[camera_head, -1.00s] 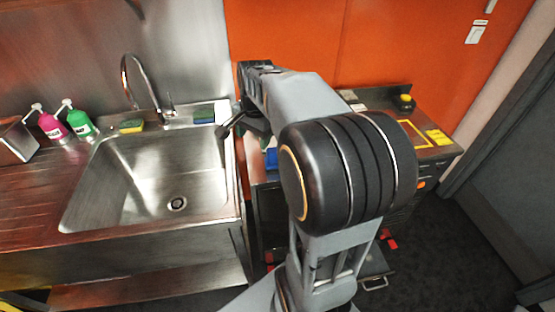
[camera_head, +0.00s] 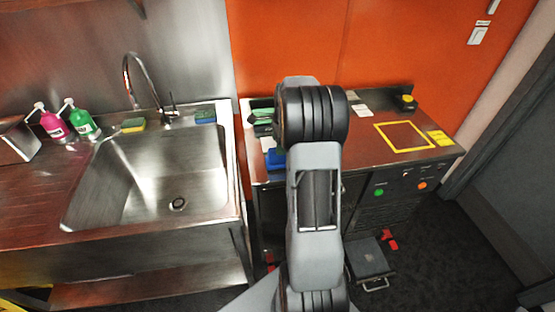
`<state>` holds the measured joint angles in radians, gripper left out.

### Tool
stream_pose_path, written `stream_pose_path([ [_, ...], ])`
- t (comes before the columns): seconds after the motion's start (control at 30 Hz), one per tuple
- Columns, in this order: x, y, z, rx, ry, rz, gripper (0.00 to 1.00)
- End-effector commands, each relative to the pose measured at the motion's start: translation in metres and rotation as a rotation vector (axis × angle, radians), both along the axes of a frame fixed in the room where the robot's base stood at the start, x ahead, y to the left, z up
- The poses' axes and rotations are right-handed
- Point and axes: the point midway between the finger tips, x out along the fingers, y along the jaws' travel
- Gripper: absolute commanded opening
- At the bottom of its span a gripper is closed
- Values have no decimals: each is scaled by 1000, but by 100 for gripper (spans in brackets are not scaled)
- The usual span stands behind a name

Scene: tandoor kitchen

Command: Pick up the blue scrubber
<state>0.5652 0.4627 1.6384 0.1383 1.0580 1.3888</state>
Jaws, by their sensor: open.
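The blue scrubber (camera_head: 205,118), a small blue block with a dark green top, lies on the back rim of the steel sink (camera_head: 225,150), near its right corner. Nothing touches it or covers it. My gripper is not in view; my raised arm stands well to the right of the scrubber, in front of the steel unit, and hides part of that unit's top.
A pink bottle (camera_head: 54,125) and green bottle (camera_head: 82,122) stand farther left. On the steel unit (camera_head: 365,135) are a blue item (camera_head: 275,158) and green items (camera_head: 262,104).

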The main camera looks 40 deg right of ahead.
Motion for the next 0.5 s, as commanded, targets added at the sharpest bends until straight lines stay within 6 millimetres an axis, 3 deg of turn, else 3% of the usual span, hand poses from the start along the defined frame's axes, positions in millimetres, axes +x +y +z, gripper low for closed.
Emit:
stream_pose_path([
  [0.17, 0, 2, -9, 1, 3, 1, 68],
  [0.5, 5, 7, -49, 2, 3, 3, 68],
])
